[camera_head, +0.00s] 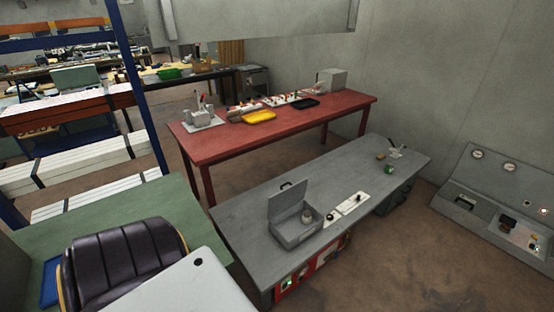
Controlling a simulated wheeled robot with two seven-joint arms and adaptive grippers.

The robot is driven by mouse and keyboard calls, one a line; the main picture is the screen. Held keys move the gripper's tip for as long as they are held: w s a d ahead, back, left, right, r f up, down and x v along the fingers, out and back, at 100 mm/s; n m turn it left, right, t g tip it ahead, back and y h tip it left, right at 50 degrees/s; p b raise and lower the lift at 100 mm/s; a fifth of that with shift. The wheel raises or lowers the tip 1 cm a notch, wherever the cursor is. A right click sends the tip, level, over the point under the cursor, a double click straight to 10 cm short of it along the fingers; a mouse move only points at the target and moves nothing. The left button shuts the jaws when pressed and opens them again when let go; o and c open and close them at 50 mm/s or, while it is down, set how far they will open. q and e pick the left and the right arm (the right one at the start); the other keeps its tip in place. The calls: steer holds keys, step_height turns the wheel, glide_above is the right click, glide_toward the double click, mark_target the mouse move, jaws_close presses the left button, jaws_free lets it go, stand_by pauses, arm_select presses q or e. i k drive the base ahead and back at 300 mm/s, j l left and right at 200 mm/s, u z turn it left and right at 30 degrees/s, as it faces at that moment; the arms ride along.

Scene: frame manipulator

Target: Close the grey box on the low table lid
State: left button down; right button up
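The grey box (297,236) sits on the grey low table (237,220), toward its left end. Its lid (287,206) stands raised and open along the back left side of the box. A small handle or latch shape shows just behind the lid's top edge. Neither of my grippers shows in the head view.
A light panel (346,205) lies right of the box, with small items (390,168) farther along. A red table (215,147) stands behind. A dark chair (125,260) and green table (95,212) are at left, a grey console (500,205) at right. Brown floor is clear in front.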

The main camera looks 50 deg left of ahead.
mark_target(280, 201)
steer(key=i+l+u, duration=0.15)
steer(key=i+u, duration=0.25)
steer(key=i+l+u, duration=0.35)
steer(key=i, duration=0.25)
steer(key=i+l+u, duration=0.4)
